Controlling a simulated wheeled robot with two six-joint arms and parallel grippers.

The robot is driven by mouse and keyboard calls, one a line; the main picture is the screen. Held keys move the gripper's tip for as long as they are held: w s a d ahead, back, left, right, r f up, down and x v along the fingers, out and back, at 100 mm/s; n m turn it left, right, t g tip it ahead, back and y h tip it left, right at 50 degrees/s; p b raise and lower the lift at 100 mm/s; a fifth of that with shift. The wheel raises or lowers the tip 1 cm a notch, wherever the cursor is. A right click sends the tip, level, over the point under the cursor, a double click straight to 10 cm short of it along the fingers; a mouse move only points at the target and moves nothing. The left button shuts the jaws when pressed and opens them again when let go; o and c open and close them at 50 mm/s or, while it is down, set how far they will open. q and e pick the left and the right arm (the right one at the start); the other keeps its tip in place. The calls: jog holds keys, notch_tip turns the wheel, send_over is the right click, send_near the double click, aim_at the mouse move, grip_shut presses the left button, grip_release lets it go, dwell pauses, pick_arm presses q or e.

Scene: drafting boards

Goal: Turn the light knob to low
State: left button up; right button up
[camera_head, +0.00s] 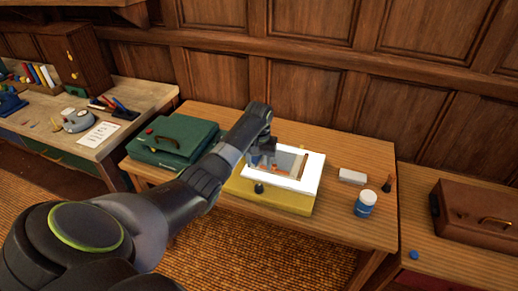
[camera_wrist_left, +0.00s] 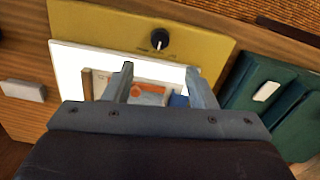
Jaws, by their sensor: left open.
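The light knob (camera_head: 259,188) is a small black knob on the front of a yellow light box (camera_head: 290,203) with a white lit top. In the left wrist view the knob (camera_wrist_left: 160,39) shows a pale pointer line, with tiny marks around it too small to read. My left gripper (camera_head: 262,159) is above the box's top, behind the knob and apart from it. In the wrist view its two fingers (camera_wrist_left: 158,70) are spread with nothing held, and the knob lies beyond their tips. My right gripper is in neither view.
A green case (camera_head: 172,141) stands left of the box. A white block (camera_head: 352,176), a blue-labelled jar (camera_head: 365,203) and a brown-orange upright item (camera_head: 388,183) stand to the right. Papers and a small frame lie on the box's top. A brown case (camera_head: 478,212) sits farther right.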

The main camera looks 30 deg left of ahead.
pick_arm(q)
notch_tip(320, 180, up, 6)
jog(key=shift+b, duration=0.45)
